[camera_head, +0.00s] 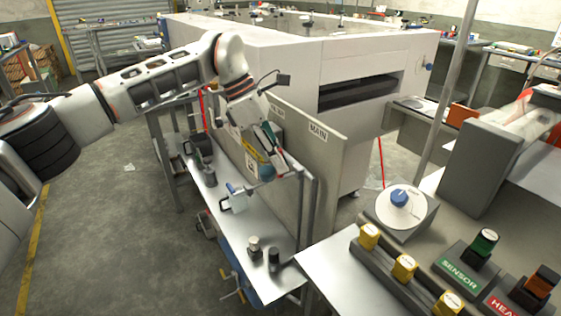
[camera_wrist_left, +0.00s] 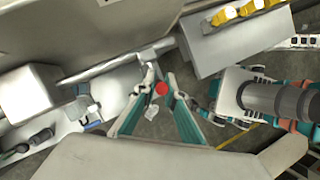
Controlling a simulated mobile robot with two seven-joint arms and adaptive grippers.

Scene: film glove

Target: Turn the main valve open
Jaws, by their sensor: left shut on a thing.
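A grey upright panel (camera_head: 322,165) carries a label reading MAIN (camera_head: 318,133) at its top. My left gripper (camera_head: 272,172) reaches over from the left and is in front of this panel, pointing down at its left face. In the left wrist view, its two teal fingers (camera_wrist_left: 158,84) come together around a small part with a round red spot (camera_wrist_left: 161,89), apparently the main valve's handle. The fingers are shut on it. The valve's body and its angle are mostly hidden by the gripper.
A console at right has a blue dial (camera_head: 399,198), yellow switches (camera_head: 404,267) and a SENSOR switch (camera_head: 484,242). A large white machine (camera_head: 260,55) stands behind. Open floor lies left.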

